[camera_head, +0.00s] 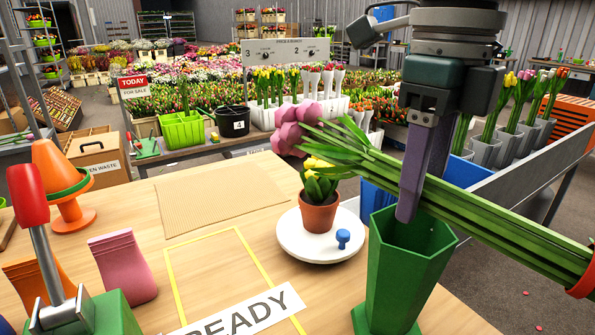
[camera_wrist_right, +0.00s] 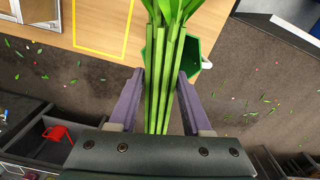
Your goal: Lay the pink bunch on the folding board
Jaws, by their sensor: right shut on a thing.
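The pink bunch (camera_head: 297,128) has pink tulip heads at its left end and long green stems running down to the right, with a red band near the cut ends. My right gripper (camera_head: 414,190) is shut on the stems and holds the bunch tilted in the air, over the tall green vase (camera_head: 405,265). The right wrist view shows the stems (camera_wrist_right: 165,80) between both fingers of the gripper (camera_wrist_right: 158,100). The heads lie outside that view. A flat tan ribbed board (camera_head: 220,190), probably the folding board, lies bare on the table. My left gripper is out of view.
A potted yellow tulip (camera_head: 319,205) stands on a white turntable (camera_head: 292,240) between board and vase. A yellow-outlined READY area (camera_head: 215,270) is empty. Pink (camera_head: 124,266) and orange pouches, an orange cone and a red-handled lever device (camera_head: 38,215) stand at left.

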